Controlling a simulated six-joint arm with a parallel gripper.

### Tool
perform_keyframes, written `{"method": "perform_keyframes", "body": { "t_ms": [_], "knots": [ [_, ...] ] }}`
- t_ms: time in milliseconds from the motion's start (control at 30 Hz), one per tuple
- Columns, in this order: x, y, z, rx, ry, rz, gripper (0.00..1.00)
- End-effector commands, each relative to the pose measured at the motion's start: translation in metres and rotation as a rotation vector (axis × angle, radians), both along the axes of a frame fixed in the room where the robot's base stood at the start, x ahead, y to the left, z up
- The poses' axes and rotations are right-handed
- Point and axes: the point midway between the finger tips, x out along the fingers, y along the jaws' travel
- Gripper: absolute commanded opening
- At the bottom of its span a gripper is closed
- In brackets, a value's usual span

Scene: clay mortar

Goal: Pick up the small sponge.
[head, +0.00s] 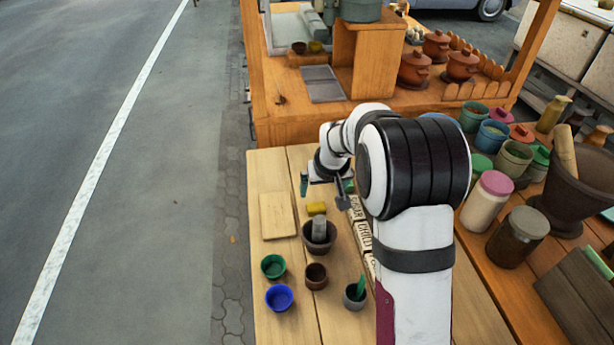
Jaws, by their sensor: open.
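A small yellow block (316,208), which looks like the sponge, lies on the light wooden table (261,168) just behind a dark brown bowl. My gripper (323,190) is open, with its two fingers spread apart. In the picture it appears just above the yellow block, at the back of the table. I cannot tell its exact height or whether it touches anything. My arm hides part of the table to the right.
The brown bowl (311,244) holds a grey block (319,230). A flat board (278,215) lies left. Green (273,268), blue (279,299) and small brown (316,277) bowls and a grey cup (354,300) stand in front. Labelled strips (363,236) lie right. A wooden stall (381,107) stands behind.

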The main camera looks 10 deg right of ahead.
Motion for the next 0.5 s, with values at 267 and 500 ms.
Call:
{"method": "perform_keyframes", "body": {
  "t_ms": [267,500],
  "knots": [
    [0.027,0.001,-0.068,0.002,0.005,-0.002,1.0],
    [0.046,0.001,-0.102,0.002,0.006,-0.001,1.0]
  ]
}}
